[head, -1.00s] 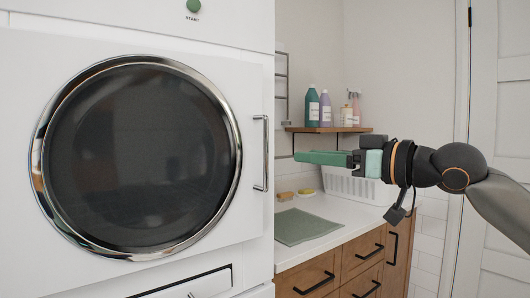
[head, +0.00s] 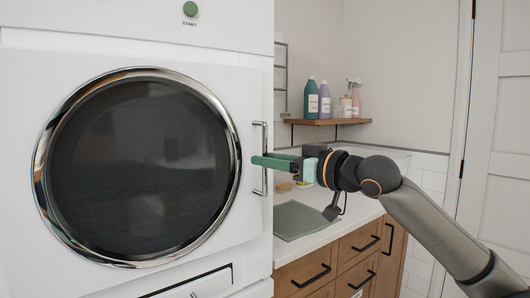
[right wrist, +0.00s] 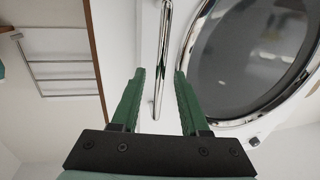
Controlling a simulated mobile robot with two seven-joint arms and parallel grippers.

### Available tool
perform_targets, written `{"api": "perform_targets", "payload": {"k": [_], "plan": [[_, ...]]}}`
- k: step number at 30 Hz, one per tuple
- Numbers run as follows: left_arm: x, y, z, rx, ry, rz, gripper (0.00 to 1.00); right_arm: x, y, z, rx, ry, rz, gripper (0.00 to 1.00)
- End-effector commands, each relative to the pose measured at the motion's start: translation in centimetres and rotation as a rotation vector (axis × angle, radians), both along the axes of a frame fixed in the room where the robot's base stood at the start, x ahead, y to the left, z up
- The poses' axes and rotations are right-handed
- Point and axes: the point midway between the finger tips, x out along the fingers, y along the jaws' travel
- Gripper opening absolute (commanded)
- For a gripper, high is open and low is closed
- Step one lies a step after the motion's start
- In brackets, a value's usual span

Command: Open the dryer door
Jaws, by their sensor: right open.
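The dryer door (head: 225,75) is a white panel with a round dark window in a chrome ring, and it looks shut. Its vertical chrome bar handle (head: 265,140) is on the door's right edge. My right gripper (head: 257,161) reaches in from the right, with its green fingers at the handle. In the right wrist view the fingers (right wrist: 160,75) are open, and the handle (right wrist: 162,50) runs between them, with a gap to each finger. My left gripper is not in view.
A counter (head: 325,232) with a green mat (head: 300,220) and wooden drawers (head: 340,262) stands right of the dryer. Above it a wooden shelf (head: 330,122) holds several bottles. A green start button (head: 190,9) is above the door.

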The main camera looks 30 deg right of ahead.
Motion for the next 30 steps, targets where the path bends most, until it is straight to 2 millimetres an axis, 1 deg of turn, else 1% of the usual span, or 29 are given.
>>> {"api": "perform_targets", "payload": {"k": [3,6,15,17,27,30], "plan": [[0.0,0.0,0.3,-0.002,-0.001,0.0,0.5,1.0,0.3,0.1,0.002,0.001,0.001,0.45],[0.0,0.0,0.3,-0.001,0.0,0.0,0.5,1.5,0.4,0.1,0.0,-0.001,0.0,0.45],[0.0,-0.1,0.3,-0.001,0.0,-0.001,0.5,1.6,0.5,0.0,-0.001,0.0,-0.001,0.45],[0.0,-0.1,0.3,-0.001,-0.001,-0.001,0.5,1.6,0.5,0.0,-0.001,0.0,-0.001,0.39],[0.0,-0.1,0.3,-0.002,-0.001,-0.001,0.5,1.6,0.5,0.0,-0.001,0.0,0.0,0.01],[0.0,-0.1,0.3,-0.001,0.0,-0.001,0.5,1.6,0.5,0.0,-0.001,0.0,0.0,0.0]]}}
